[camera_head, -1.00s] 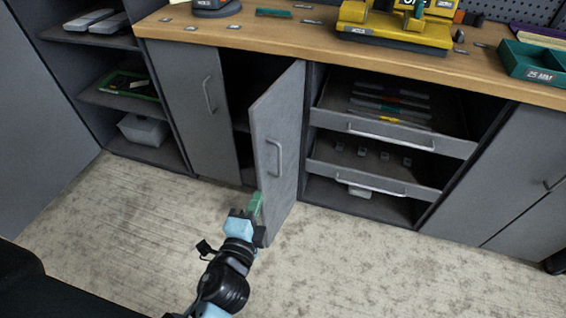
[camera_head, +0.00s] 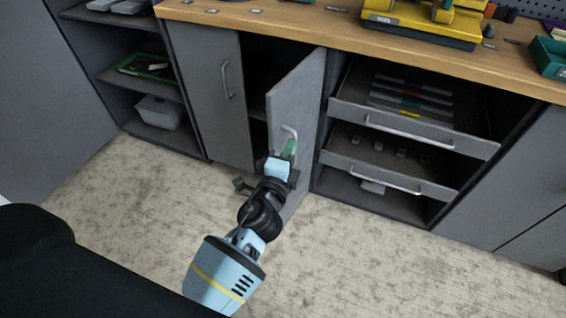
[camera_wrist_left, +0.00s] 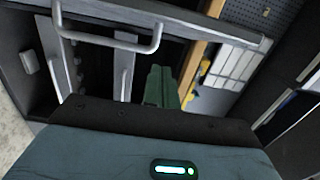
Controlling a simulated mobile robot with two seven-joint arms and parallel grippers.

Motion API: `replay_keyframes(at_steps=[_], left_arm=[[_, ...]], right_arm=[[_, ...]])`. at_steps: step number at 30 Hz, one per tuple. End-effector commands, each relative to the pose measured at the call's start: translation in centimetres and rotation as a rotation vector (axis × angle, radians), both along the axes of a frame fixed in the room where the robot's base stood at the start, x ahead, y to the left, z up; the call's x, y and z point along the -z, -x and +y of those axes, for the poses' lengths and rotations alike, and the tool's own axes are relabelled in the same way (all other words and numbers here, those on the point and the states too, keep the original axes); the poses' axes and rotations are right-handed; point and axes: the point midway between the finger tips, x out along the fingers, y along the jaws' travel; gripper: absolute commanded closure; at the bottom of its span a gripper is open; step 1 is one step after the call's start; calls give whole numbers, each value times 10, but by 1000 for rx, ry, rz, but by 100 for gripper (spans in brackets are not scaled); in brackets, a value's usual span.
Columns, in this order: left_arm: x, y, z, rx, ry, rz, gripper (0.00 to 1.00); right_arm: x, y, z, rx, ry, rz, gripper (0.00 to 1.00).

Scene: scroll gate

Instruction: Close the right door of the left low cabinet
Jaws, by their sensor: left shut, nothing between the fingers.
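The right door (camera_head: 298,95) of the left low cabinet is grey and stands swung open, out into the room. Its handle (camera_head: 289,130) is on the face turned toward the drawers. My left gripper (camera_head: 290,148) is shut and empty, its green fingertips just below the handle in the head view. In the left wrist view the shut fingers (camera_wrist_left: 160,87) show near the door (camera_wrist_left: 215,27) and its handle (camera_wrist_left: 112,42), with a gap between them in the picture. Contact with the door cannot be told. The left door (camera_head: 208,90) is shut. My right gripper is not in view.
A drawer unit right of the door has an upper drawer (camera_head: 410,122) and a lower drawer (camera_head: 388,175) pulled partly out. Open shelves (camera_head: 125,75) stand at the left. The worktop (camera_head: 320,28) runs above. The floor (camera_head: 370,250) in front is clear.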

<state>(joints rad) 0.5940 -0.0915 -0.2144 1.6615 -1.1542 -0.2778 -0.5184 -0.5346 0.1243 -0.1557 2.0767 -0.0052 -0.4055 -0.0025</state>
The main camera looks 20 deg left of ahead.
Motion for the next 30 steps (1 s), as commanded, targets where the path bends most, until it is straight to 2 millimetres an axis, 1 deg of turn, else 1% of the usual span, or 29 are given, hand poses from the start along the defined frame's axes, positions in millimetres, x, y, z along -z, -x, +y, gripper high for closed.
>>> replay_keyframes(at_steps=[1, 2, 6, 12, 26, 30], left_arm=[[0, -10, 0, 0, -1, -1, 100], [-1, -15, 0, 0, -1, -1, 100], [-1, -18, 22, -1, -3, 0, 100], [0, -21, 36, 1, 0, 0, 100], [0, -21, 40, 2, 1, 1, 100], [0, -22, 44, 12, -2, 0, 100]], right_arm=[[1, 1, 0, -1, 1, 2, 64], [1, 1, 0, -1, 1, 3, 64], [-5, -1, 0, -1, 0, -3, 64], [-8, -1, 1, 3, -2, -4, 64], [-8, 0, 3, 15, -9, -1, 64], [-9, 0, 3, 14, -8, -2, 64]])
